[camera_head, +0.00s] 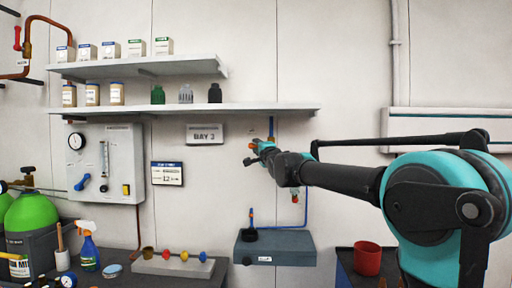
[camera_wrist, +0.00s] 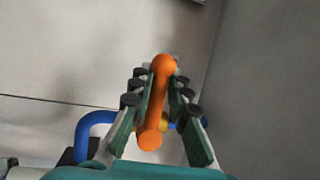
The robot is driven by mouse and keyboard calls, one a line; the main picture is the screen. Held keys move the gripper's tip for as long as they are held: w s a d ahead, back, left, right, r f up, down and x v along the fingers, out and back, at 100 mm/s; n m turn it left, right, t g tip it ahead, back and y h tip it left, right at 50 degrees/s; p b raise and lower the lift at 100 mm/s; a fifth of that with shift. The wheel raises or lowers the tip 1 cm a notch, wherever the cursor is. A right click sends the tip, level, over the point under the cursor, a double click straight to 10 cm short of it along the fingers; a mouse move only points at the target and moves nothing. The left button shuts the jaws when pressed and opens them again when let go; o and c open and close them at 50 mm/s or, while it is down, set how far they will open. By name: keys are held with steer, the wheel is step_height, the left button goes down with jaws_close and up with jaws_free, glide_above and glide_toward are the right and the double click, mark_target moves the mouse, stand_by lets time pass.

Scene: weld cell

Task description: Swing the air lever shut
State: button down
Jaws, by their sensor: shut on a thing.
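The air lever (camera_wrist: 158,90) is an orange bar with rounded ends. In the wrist view it lies between the two fingers of my gripper (camera_wrist: 158,95), which are shut on it. A blue air pipe (camera_wrist: 92,125) bends behind it, with a small brass-coloured piece beside the lever. In the head view my gripper (camera_head: 258,152) is at the wall below the shelves, by the upright blue pipe (camera_head: 271,128). A little orange shows at the fingertips there. My gripper hides most of the lever and valve in this view.
Two shelves (camera_head: 215,108) with boxes, jars and bottles are above left. A gauge panel (camera_head: 122,165) and a sign (camera_head: 205,134) are left of my gripper. Below are a grey-blue box (camera_head: 290,247) and a red cup (camera_head: 367,258).

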steer(key=shift+a+f, duration=0.1)
steer(key=c, duration=1.5)
jaws_free()
steer(key=shift+s+a, duration=0.1)
steer(key=shift+a, duration=0.05)
steer(key=v, duration=1.2)
